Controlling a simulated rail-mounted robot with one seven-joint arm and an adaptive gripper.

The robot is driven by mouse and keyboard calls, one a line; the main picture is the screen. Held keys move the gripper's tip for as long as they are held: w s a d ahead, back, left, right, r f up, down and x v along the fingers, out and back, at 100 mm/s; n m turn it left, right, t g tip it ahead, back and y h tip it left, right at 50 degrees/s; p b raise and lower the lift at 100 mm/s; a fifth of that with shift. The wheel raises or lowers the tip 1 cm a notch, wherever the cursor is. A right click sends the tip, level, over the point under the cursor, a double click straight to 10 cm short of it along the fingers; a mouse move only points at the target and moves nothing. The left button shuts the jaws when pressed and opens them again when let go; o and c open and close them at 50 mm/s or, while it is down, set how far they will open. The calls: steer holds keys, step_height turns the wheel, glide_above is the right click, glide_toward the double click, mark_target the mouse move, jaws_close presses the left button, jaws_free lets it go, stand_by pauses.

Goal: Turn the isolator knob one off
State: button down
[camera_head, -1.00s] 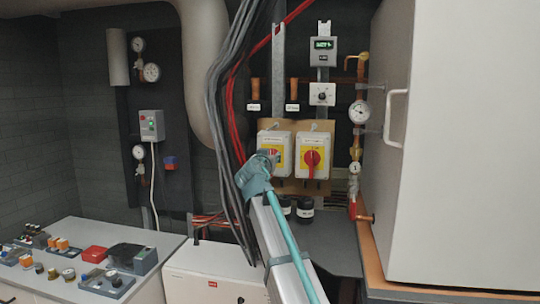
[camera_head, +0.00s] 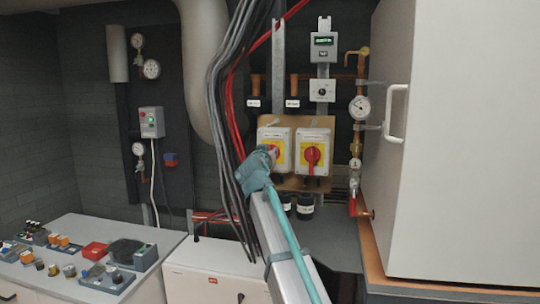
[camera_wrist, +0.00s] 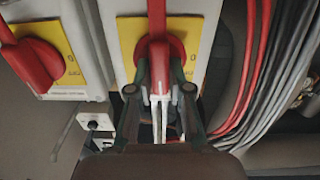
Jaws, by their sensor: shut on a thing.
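Two white isolator boxes with yellow plates and red knobs hang side by side on a brown board in the head view. My gripper (camera_head: 262,158) is at the left box (camera_head: 272,136) and covers much of its knob. In the wrist view my gripper (camera_wrist: 159,92) is shut on the red isolator knob (camera_wrist: 157,50), with one finger on each side of its handle. The knob's handle points straight down toward the gripper in that view. The other red knob (camera_head: 312,155) is untouched, and it also shows at the left of the wrist view (camera_wrist: 35,62).
Grey and red cables (camera_head: 232,110) hang close to the left of my arm. A copper pipe with gauges (camera_head: 359,110) and a large white cabinet (camera_head: 460,140) stand to the right. A bench with loose parts (camera_head: 75,265) is at the lower left.

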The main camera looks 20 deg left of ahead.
steer(key=shift+a+f+n+b, duration=0.1)
steer(key=shift+n+b, duration=0.1)
steer(key=shift+n, duration=2.7)
steer(key=shift+a+f+n+b, duration=0.1)
steer(key=shift+n+b, duration=0.15)
steer(key=shift+n, duration=2.65)
steer(key=shift+a+f+n+b, duration=0.1)
steer(key=shift+n+b, duration=0.1)
steer(key=shift+n, duration=2.7)
steer(key=c, duration=1.1)
jaws_free()
steer(key=shift+s, duration=0.15)
